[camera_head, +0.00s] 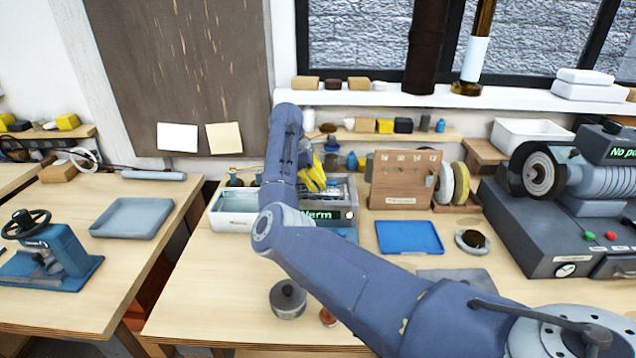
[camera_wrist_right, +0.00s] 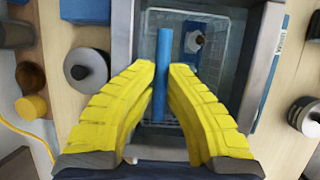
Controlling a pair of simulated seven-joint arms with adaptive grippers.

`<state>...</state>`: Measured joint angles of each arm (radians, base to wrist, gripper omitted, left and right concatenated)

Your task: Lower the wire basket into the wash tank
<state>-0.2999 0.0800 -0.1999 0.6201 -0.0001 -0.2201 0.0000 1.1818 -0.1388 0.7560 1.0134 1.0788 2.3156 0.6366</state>
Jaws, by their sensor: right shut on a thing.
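The wash tank (camera_head: 350,214) is a grey box with a lit sign reading "Warm" on its front, at the middle of the head view. Its grey wall (camera_wrist_right: 264,65) also shows in the right wrist view. My right gripper (camera_wrist_right: 163,72), with yellow fingers, is shut on the blue handle (camera_wrist_right: 163,48) of the wire basket (camera_wrist_right: 215,75). The basket's mesh shows within the outline of the tank walls; how deep it sits is hard to tell. A small part with a blue base and a pale top (camera_wrist_right: 198,38) lies in the basket. My left gripper is not in view.
A white rinse tray (camera_head: 215,222) stands left of the tank. A wooden rack (camera_head: 402,180) and a blue tray (camera_head: 408,238) are to its right. A round grey lidded pot (camera_head: 288,299) stands in front, below my right arm. The table's front left is bare.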

